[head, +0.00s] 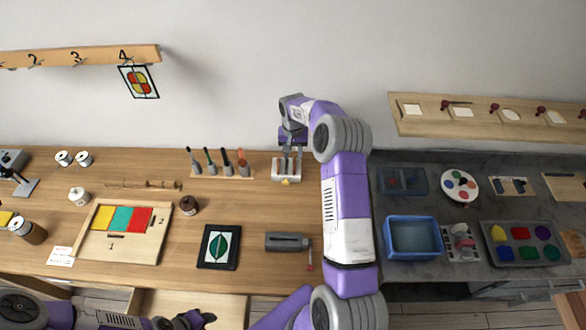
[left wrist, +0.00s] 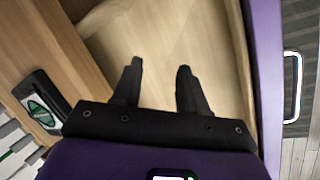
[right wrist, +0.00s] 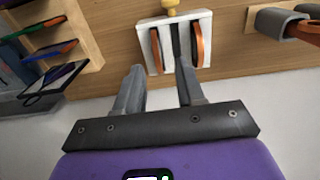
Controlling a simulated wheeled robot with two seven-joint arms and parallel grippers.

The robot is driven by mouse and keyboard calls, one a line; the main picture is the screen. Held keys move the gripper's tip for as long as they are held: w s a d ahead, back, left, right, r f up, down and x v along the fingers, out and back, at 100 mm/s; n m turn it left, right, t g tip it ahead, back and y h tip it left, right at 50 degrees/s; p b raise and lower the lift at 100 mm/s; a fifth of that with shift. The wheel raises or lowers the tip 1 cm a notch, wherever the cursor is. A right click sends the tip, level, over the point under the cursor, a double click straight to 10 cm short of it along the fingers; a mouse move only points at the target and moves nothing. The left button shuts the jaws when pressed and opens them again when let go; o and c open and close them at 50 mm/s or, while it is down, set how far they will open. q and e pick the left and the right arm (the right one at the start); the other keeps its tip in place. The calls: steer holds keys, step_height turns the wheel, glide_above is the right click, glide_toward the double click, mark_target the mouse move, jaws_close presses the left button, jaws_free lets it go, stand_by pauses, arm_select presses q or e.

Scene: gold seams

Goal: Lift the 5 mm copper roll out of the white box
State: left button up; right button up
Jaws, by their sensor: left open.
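The white box (head: 281,174) stands near the back wall on the wooden bench. In the right wrist view the white box (right wrist: 142,33) holds upright copper-orange rolls: a left roll (right wrist: 157,50) and a right roll (right wrist: 198,45). A dark upright strip is between them. I cannot read which roll is the 5 mm one. My right gripper (right wrist: 157,66) is open and empty at the box's near edge, its fingertips spread to either side of the left roll. My left gripper (left wrist: 160,64) is open and empty above an open wooden drawer (left wrist: 210,50).
A rack of hand tools (head: 222,171) stands left of the white box. A grey tool (head: 286,241) and a framed green leaf panel (head: 218,247) lie on the bench. A blue tray (head: 413,221) is on the dark counter at right.

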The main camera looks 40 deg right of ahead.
steer(key=shift+s+f, duration=0.25)
steer(key=shift+f, duration=0.6)
steer(key=f, duration=0.5)
steer(key=shift+d+p, duration=0.2)
steer(key=shift+p, duration=0.2)
jaws_close()
